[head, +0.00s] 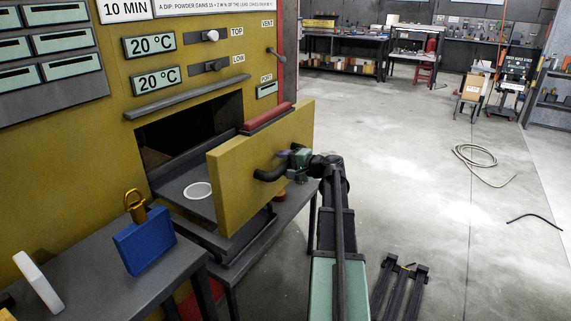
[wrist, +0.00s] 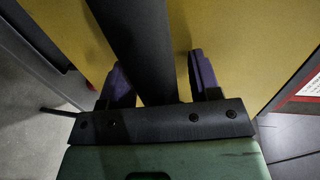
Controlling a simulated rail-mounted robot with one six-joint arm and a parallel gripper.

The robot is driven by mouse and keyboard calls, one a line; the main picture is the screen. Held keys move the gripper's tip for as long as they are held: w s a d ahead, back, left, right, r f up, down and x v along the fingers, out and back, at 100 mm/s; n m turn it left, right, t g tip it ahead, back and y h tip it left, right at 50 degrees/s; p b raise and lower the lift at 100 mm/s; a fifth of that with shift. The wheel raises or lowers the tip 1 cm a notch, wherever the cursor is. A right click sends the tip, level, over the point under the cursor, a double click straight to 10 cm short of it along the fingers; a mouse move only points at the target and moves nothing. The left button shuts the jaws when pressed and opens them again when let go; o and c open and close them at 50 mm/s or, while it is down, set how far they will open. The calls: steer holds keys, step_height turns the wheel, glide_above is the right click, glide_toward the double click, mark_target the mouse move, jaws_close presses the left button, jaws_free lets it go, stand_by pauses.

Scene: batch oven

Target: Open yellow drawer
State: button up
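The yellow drawer (head: 238,186) stands well out from the oven, its front slanting toward the lower left. Its black handle (head: 268,173) curves out from the front face. My gripper (head: 297,162) is at the right end of the handle. In the wrist view, the handle (wrist: 140,45) runs down between the two purple fingers of my gripper (wrist: 158,80). The fingertip contact is partly hidden. The yellow drawer front (wrist: 240,40) fills the background there.
The oven (head: 60,150) is at the left, with a dark opening behind the drawer. A white ring (head: 198,190) lies inside the drawer. A blue block with an orange top (head: 145,240) and a white piece (head: 38,281) stand on a grey table (head: 175,262). Open floor lies right.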

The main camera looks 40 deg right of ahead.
steer(key=p+v, duration=0.2)
steer(key=v, duration=0.8)
steer(key=shift+s, duration=0.4)
steer(key=shift+d, duration=0.1)
steer(key=s+a+f+n+g, duration=0.1)
steer(key=a+f+n+g, duration=0.1)
steer(key=a+f+g, duration=0.3)
steer(key=s+a+f+n+g, duration=0.1)
steer(key=a+f+n+g, duration=0.1)
steer(key=a, duration=0.6)
steer(key=s+a+f+n+g, duration=0.1)
steer(key=a+f+n+g, duration=0.1)
steer(key=a+f+g, duration=0.3)
steer(key=s+a+n+g+h+p, duration=0.2)
steer(key=a+n, duration=0.6)
steer(key=a, duration=2)
steer(key=shift+s+a+n+g+h, duration=0.2)
steer(key=shift+s+n+g+h, duration=0.3)
steer(key=shift+h, duration=0.7)
